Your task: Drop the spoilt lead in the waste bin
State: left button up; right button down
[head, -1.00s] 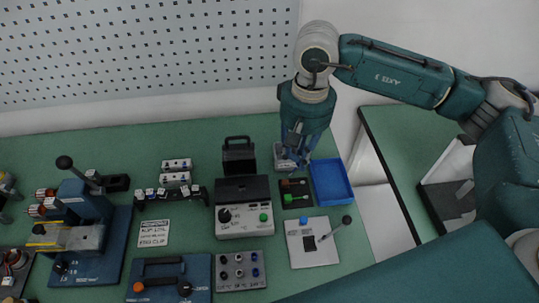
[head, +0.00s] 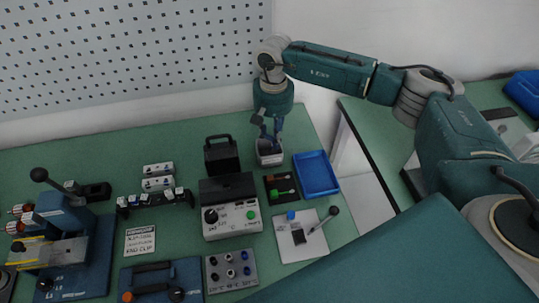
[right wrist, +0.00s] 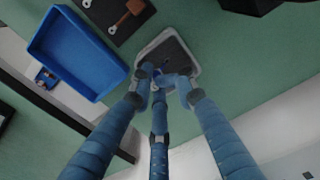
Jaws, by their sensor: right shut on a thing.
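The waste bin seems to be the small pale open box (head: 269,158) at the back right of the bench. It also shows in the right wrist view (right wrist: 182,50), dark inside, just past my fingertips. My right gripper (head: 268,138) points down over this bin, its tips at or just above the opening. In the right wrist view its three blue fingers (right wrist: 164,82) come together over the bin's near edge. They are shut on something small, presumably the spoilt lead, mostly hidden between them. My left gripper is not in view.
A blue tray (head: 316,176) stands right of the bin. A dark mat (head: 271,190) with a brown and a green tool lies in front. A black-handled block (head: 221,157) stands left. The pegboard (head: 130,55) rises behind. Beyond a gap is another green bench (head: 372,140).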

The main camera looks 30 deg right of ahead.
jog(key=shift+f, duration=0.5)
jog(key=c, duration=1.4)
grip_release()
jog(key=shift+c, duration=0.2)
jog(key=shift+r, duration=0.1)
notch_tip(320, 180, up, 12)
